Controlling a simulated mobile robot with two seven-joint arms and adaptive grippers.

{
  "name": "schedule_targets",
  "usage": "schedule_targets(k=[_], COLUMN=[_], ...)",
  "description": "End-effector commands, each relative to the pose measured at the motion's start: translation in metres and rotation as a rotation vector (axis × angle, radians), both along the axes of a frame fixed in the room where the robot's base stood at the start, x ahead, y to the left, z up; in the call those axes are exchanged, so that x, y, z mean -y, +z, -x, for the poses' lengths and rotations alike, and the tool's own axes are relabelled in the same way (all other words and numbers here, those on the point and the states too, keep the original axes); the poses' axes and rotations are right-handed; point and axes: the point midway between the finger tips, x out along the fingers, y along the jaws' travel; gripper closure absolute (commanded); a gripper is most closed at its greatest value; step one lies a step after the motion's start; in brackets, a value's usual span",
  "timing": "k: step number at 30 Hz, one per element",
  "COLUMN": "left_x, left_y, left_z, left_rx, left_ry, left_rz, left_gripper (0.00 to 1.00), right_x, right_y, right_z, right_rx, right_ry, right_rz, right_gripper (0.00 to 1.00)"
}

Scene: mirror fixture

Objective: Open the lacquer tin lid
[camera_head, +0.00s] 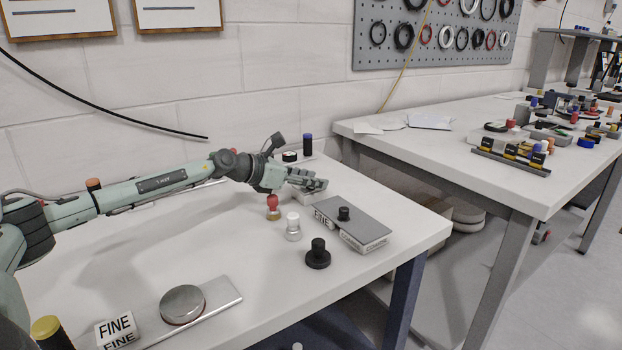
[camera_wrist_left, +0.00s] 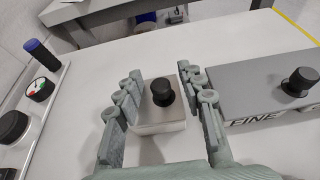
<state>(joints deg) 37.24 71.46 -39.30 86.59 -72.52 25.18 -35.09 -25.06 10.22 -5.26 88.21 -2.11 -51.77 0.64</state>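A small white box with a grey lid and black knob (camera_wrist_left: 161,92) lies between the fingers of my left gripper (camera_wrist_left: 160,76) in the left wrist view. The fingers are spread on both sides of it; I cannot tell whether they touch its sides. In the head view my left gripper (camera_head: 310,183) largely hides this box (camera_head: 308,198). A round silver tin (camera_head: 182,304) sits on a flat plate at the front of the bench. No label shows which container is the lacquer tin. My right gripper is not in view.
A larger grey-lidded FINE/COARSE box (camera_head: 348,222) stands close right of my gripper. A red-topped piece (camera_head: 273,207), a white-silver piece (camera_head: 293,227) and a black knobbed piece (camera_head: 318,254) stand nearer the front.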

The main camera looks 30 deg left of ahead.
Motion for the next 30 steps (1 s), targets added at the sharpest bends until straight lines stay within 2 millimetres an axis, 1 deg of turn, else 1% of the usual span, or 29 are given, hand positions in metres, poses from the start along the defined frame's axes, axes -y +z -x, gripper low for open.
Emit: schedule_targets(k=[1, 9, 17, 22, 26, 30], left_x=[0.000, 0.000, 0.000, -0.002, -0.004, -0.007], left_y=[0.000, 0.000, 0.000, 0.002, 0.005, 0.010], left_z=[0.000, 0.000, 0.000, -0.001, -0.001, -0.003], left_rx=[0.000, 0.000, -0.003, -0.018, -0.046, -0.086], left_ry=[0.000, 0.000, 0.000, 0.000, 0.000, 0.001], left_rz=[0.000, 0.000, 0.006, 0.047, 0.111, 0.213], left_gripper=[0.66, 1.00, 1.00, 1.00, 1.00, 1.00], right_x=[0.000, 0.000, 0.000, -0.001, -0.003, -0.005], right_y=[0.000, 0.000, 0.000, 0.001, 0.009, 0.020], right_z=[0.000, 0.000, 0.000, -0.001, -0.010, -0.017], right_rx=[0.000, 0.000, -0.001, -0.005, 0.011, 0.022], right_ry=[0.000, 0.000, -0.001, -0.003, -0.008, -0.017], right_rz=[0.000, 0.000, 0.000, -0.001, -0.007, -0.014], right_gripper=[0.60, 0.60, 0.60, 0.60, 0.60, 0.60])
